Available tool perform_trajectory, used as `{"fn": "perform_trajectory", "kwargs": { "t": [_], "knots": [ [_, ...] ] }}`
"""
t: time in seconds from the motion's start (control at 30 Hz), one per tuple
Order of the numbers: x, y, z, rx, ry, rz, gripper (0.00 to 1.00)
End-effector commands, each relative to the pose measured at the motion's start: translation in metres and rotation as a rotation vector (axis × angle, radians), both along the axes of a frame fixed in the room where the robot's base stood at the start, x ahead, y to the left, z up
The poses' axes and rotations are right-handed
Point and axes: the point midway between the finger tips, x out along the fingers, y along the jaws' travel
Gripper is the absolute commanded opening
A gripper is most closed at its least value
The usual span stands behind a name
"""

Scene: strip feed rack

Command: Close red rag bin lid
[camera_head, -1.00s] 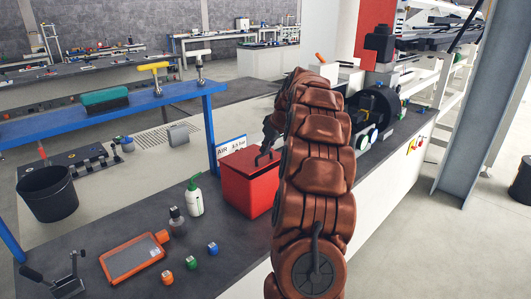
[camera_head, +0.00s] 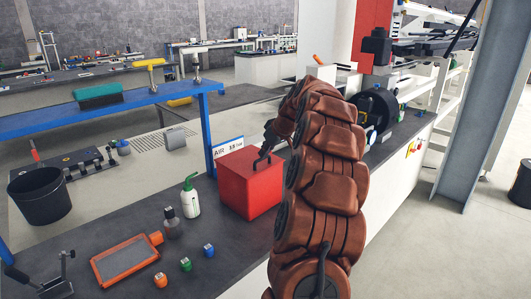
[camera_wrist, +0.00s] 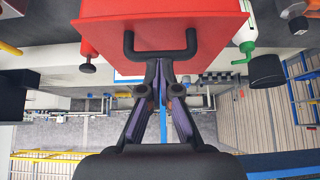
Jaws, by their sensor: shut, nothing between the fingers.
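The red rag bin (camera_head: 250,192) stands on the dark bench top, left of my arm. Its red lid (camera_head: 236,160) looks level on top of the box, with no gap that I can make out. A black bar handle (camera_head: 261,161) shows on the lid. My gripper (camera_head: 266,150) is at the handle, partly hidden by my arm. In the wrist view the handle (camera_wrist: 160,54) crosses the red surface (camera_wrist: 160,25), and my gripper (camera_wrist: 160,70) has its fingertips together just by it. I cannot tell whether they touch it.
A white bottle with green top (camera_head: 190,199) and a grey bottle (camera_head: 172,222) stand left of the bin. An orange-framed tray (camera_head: 125,259) and small coloured blocks lie in front. A blue shelf (camera_head: 110,105) on posts rises behind. A machine (camera_head: 378,105) stands at right.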

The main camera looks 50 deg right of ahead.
Motion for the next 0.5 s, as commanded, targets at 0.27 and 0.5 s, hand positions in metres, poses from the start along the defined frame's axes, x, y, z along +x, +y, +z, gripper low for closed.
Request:
{"fn": "perform_trajectory", "kwargs": {
  "t": [0.27, 0.5],
  "knots": [
    [0.005, 0.001, 0.032, -0.002, -0.002, 0.002, 0.00],
    [-0.014, 0.001, 0.067, -0.003, -0.004, 0.001, 0.00]
  ]
}}
